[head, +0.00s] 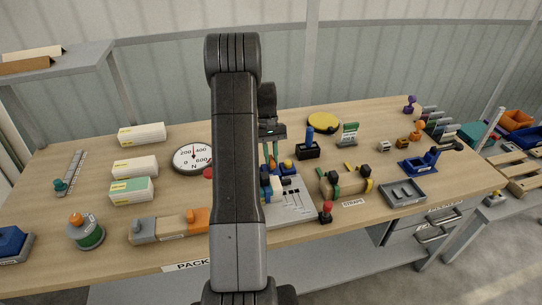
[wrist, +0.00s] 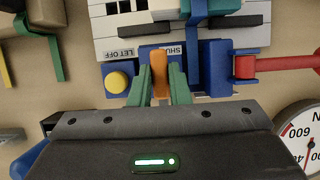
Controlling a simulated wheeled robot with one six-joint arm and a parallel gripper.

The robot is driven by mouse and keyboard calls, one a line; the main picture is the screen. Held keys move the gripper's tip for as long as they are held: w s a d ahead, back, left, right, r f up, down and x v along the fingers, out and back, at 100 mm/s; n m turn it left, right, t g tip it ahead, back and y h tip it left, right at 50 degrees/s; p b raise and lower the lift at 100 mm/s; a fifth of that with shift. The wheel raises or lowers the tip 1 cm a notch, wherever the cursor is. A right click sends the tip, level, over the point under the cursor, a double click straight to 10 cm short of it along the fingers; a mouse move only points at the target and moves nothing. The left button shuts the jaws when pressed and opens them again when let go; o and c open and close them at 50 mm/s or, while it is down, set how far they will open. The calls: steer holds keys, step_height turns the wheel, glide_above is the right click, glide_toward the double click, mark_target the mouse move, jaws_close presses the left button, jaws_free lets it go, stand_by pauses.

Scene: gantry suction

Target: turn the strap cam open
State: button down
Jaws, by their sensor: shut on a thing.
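The strap cam shows as an orange lever (wrist: 160,66) on a blue base in the wrist view. Upside-down labels reading "LET OFF" and, partly covered, "SHUT" (wrist: 173,49) stand beside it. The lever points towards me, between the two labels. My gripper (wrist: 161,88) has its green fingers shut on the lever, one on each side. In the head view my gripper (head: 270,152) is above the blue fixture, and my arm hides part of it. A yellow button (wrist: 117,81) sits beside the lever. The pale slotted plate (head: 292,206) is under the fixture.
A red cone-ended rod (wrist: 290,62) sticks out to the right in the wrist view. The round dial (head: 194,158) and an orange-ended block (head: 197,218) are left of my arm. A wooden roll (head: 347,184) with green straps and a grey tray (head: 403,192) stand to the right.

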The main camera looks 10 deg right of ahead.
steer(key=c, duration=1.4)
jaws_free()
steer(key=shift+o, duration=0.2)
steer(key=b+v, duration=0.1)
steer(key=v, duration=1.3)
steer(key=shift+s+f, duration=0.15)
steer(key=p+x, duration=0.1)
steer(key=x, duration=1.2)
steer(key=shift+s+f, duration=0.1)
steer(key=shift+f, duration=0.25)
steer(key=shift+r, duration=0.15)
